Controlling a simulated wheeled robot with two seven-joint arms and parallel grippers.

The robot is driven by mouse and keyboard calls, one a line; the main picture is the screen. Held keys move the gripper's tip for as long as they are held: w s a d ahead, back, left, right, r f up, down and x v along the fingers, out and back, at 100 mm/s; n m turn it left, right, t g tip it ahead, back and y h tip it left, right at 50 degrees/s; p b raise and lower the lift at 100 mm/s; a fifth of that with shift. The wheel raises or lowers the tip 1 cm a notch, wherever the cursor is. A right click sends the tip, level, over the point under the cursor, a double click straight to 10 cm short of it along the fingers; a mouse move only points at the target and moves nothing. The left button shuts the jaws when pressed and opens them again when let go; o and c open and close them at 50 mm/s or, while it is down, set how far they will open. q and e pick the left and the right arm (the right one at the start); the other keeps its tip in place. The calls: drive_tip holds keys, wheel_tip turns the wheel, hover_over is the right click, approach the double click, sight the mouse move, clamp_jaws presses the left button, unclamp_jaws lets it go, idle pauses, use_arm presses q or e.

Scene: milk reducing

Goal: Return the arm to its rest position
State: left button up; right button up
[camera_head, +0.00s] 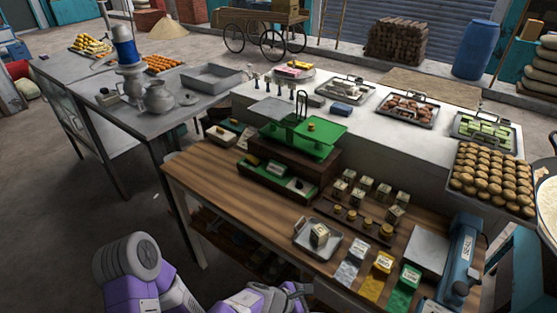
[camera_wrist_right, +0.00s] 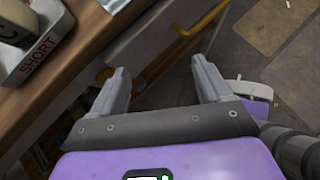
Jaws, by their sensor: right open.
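In the right wrist view my right gripper (camera_wrist_right: 157,72) is open, with its two grey fingers apart and nothing between them. It is off the front edge of the wooden table (camera_wrist_right: 75,50). A light tray marked SHORT (camera_wrist_right: 38,45) with a block in it is at the upper left there. In the head view a purple arm link of mine (camera_head: 130,270) is at the lower left, and more purple and dark gripper parts show at the bottom centre, partly cut off. I do not make out my left gripper's fingers.
On the wooden table (camera_head: 215,180) stand a green balance scale (camera_head: 318,135), a small metal tray (camera_head: 300,238) with a carton, several cartons, coloured packets (camera_head: 375,287) and a blue device (camera_head: 462,255). A white counter (camera_head: 385,125) with food trays is behind. Floor is clear at left.

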use_arm(q)
drive_tip(key=f+b, duration=0.1)
drive_tip(key=s+f+b, duration=0.1)
drive_tip(key=f+b, duration=0.1)
use_arm(e)
drive_tip(key=s+f+m+g+y, duration=0.1)
drive_tip(key=s+f+m+y, duration=0.5)
drive_tip(key=m, duration=0.6)
drive_tip(key=s+f+m+g+y, duration=0.1)
drive_tip(key=s+f+m+y, duration=0.5)
drive_tip(key=f+m, duration=0.5)
drive_tip(key=shift+d+m+g+y, duration=0.2)
drive_tip(key=shift+m+g+y, duration=0.1)
drive_tip(key=shift+m+y, duration=0.35)
